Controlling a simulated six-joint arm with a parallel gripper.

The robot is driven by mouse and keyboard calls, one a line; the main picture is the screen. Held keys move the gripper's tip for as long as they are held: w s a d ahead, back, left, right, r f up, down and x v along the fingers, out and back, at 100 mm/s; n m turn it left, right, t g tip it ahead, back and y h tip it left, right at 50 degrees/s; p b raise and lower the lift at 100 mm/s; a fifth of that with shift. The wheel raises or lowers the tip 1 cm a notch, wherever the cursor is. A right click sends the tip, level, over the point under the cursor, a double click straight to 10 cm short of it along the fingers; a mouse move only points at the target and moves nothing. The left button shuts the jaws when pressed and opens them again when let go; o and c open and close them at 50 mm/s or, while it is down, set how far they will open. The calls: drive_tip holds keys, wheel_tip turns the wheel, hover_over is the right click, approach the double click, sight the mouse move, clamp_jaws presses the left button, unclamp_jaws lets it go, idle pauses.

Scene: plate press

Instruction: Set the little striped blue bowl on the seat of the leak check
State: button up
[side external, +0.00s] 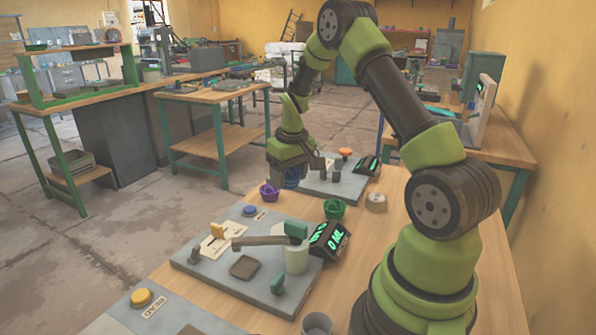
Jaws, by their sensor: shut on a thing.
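My gripper (291,170) points down over the table by the left edge of the far grey station. It is shut on a small blue bowl (293,180), which is partly hidden by the fingers. The bowl's stripes are too small to make out. The far grey station (322,188) has an orange button, a small dark upright part and a green-lit display. The nearer grey station (207,262) has a blue button, a yellow-handled slider, a lever over a pale cylinder, a dark square pad (245,266) and a green-lit display (330,240). I cannot tell from the labels which station is the leak check.
A purple bowl (269,192) and a green bowl (335,209) stand on the wooden table between the two stations. A round tan object (376,201) lies right of the green bowl. A grey cup (317,324) stands at the front. A third panel with a yellow button (141,298) is front left.

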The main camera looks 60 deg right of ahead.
sight(288, 185)
drive_tip(key=s+a, duration=0.2)
drive_tip(key=a, duration=0.4)
drive_tip(key=shift+d+f, duration=0.15)
drive_tip(key=shift+f, duration=3.55)
drive_tip(key=shift+f, duration=0.55)
drive_tip(key=o, duration=0.8)
drive_tip(key=r, duration=0.6)
drive_tip(key=s+r, duration=0.1)
drive_tip(key=r, duration=0.2)
drive_tip(key=shift+a+r, duration=0.25)
drive_tip(key=shift+r, duration=0.15)
